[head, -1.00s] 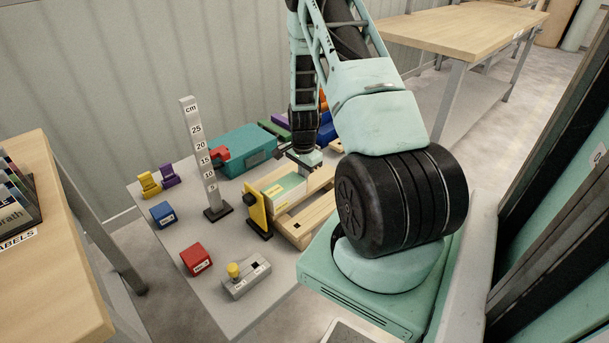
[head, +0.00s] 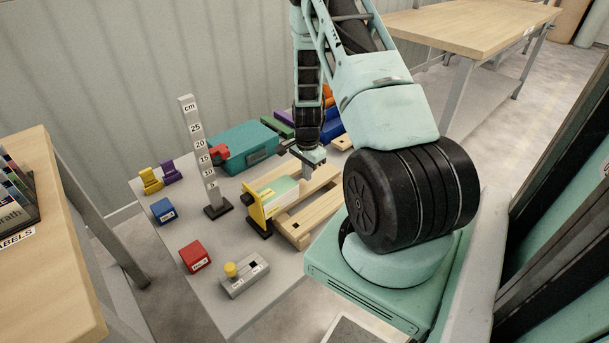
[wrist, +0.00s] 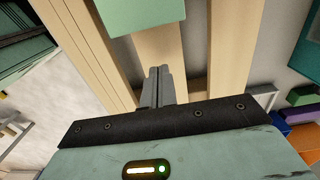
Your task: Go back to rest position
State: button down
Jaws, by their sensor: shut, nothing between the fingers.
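The gap between fingertips and slats is hard to judge. In the head view my arm comes down from the top and partly covers the items behind it.
A tall cm scale (head: 201,160), a yellow-and-black stand (head: 255,211) and a teal case (head: 240,147) are close by. A red block (head: 195,256), a blue block (head: 163,211) and a grey switch box (head: 244,273) stand at front left. A wooden bench (head: 470,35) is at back right.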

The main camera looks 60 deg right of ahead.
notch_tip(320, 180, up, 10)
jog(key=shift+a+f+p, duration=0.2)
jog(key=shift+a+p, duration=0.05)
jog(key=shift+p, duration=0.1)
jog(key=shift+w, duration=0.1)
jog(key=w+a+r+n+p, duration=0.1)
jog(key=a+r+n+p, duration=0.1)
jog(key=a+r+n, duration=0.5)
jog(key=w+a+r+n+y+p, duration=0.15)
jog(key=a+r, duration=0.25)
jog(key=a, duration=0.7)
jog(key=w+a+r+n+p, duration=0.25)
jog(key=a+r, duration=0.35)
jog(key=a, duration=0.3)
jog(key=s+a+r+n+p, duration=0.1)
jog(key=s+a+r+n, duration=0.35)
jog(key=a, duration=0.25)
jog(key=s+a+r+n+p, duration=0.2)
jog(key=s+a+r+n, duration=0.25)
jog(key=a, duration=0.25)
jog(key=s+a+r+n+p, duration=0.1)
jog(key=s+a+r+n, duration=0.1)
jog(key=s+n, duration=0.2)
jog(key=s+a+r+n+p, duration=0.1)
jog(key=s+a+r+n, duration=0.1)
jog(key=s, duration=0.6)
jog(key=shift+a+n+h, duration=0.45)
jog(key=shift+a+n, duration=0.3)
jog(key=shift+n, duration=0.45)
